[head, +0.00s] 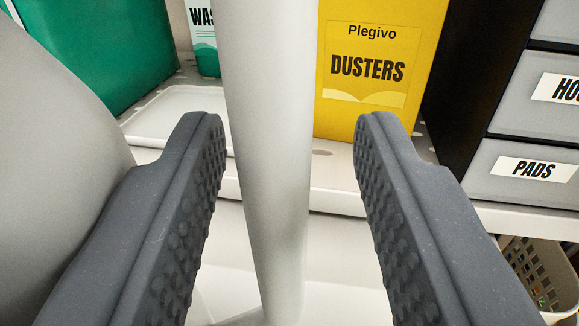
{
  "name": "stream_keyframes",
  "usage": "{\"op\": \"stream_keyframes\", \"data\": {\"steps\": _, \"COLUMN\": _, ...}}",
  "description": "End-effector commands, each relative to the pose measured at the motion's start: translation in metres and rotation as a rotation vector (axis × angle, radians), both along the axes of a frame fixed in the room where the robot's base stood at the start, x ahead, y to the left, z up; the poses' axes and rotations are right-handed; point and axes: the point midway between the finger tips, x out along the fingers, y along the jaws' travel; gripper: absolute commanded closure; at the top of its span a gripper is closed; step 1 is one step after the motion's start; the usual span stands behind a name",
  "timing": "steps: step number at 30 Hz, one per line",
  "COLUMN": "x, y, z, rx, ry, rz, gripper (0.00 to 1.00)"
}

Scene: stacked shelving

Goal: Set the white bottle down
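My gripper (288,130) is open, its two dark grey padded fingers wide apart. A smooth pale grey upright post (268,150) runs from top to bottom of the view in the gap between the fingers. It shows clear space to the right finger and a very narrow gap to the left fingertip; its depth is hard to judge. A large, rounded, pale grey shape (50,160) fills the left edge beside the left finger. I cannot tell whether it is the white bottle. No other white bottle can be made out.
A yellow dusters box (375,105) stands on the white shelf (335,185). Grey drawers (480,165) are at right, with a beige basket (535,270) below. At left are a green box (90,40), a pale tray (175,105) and a white-and-teal pack (203,45).

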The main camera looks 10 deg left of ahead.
Motion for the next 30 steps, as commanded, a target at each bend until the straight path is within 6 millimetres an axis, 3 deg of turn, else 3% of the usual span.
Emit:
{"op": "stream_keyframes", "data": {"steps": 8, "x": -0.009, "y": -0.001, "z": 0.002, "rx": -0.001, "ry": 0.0, "rz": 0.0, "gripper": 0.63}}
{"op": "stream_keyframes", "data": {"steps": 30, "x": -0.105, "y": -0.017, "z": 0.002, "rx": 0.0, "ry": 0.0, "rz": 0.0, "gripper": 0.63}}
